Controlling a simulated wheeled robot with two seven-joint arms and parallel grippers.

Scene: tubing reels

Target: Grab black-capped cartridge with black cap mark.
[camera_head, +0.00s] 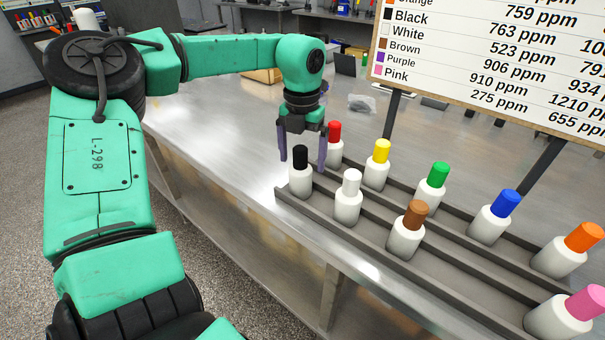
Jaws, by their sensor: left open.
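The black-capped cartridge (300,174) is a white bottle with a black cap. It stands upright at the left end of the front row of the grey stepped rack (378,243). My left gripper (302,160) points down over it, with its two dark fingers apart, one to each side of the black cap in the picture. Whether the fingers touch the cartridge cannot be told. My right gripper does not show.
Close by stand a red-capped cartridge (334,146), a white-capped one (348,197) and a yellow-capped one (377,165). Brown, green, blue, orange and pink caps follow to the right. A sign board (490,60) stands behind. The metal table (225,150) is clear at left.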

